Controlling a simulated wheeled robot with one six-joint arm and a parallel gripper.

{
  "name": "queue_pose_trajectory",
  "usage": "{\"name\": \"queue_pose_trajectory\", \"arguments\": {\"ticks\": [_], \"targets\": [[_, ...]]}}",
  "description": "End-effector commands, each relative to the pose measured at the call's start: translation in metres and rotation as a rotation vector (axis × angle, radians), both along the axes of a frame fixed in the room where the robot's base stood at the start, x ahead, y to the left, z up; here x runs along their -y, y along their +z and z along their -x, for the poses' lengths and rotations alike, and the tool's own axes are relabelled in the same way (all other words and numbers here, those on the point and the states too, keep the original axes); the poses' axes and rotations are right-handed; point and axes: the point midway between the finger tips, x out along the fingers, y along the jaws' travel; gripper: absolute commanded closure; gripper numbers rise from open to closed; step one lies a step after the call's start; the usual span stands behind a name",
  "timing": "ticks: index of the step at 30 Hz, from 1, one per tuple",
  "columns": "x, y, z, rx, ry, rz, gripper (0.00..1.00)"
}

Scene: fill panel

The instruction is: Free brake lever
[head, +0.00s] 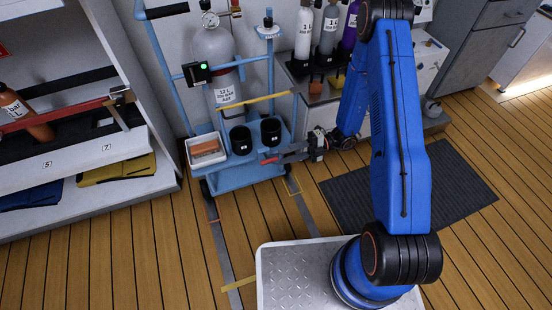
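A blue trolley (250,178) stands at the back middle, carrying a grey cylinder (218,62) labelled 12 L. My gripper (281,155) reaches left to the trolley's front right corner, low beside its deck. A small red piece (268,161) shows right at the fingertips. It may be the brake lever's end, but I cannot tell whether it is that or part of my gripper. The fingers are too small here to show whether they are open or shut. No other brake lever stands out.
A white tray (206,151) and two black cups (241,140) sit on the trolley deck. A white shelf (80,178) stands left. A bench (325,88) with several bottles is behind my arm.

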Motion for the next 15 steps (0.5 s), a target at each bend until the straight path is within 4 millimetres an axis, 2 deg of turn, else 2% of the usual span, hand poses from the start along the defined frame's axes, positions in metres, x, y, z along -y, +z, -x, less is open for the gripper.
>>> {"name": "queue_pose_trajectory", "arguments": {"ticks": [9, 15], "targets": [[0.058, 0.000, -0.018, 0.003, -0.004, 0.000, 0.67], [0.085, 0.000, -0.025, 0.002, -0.002, 0.000, 0.67]]}}
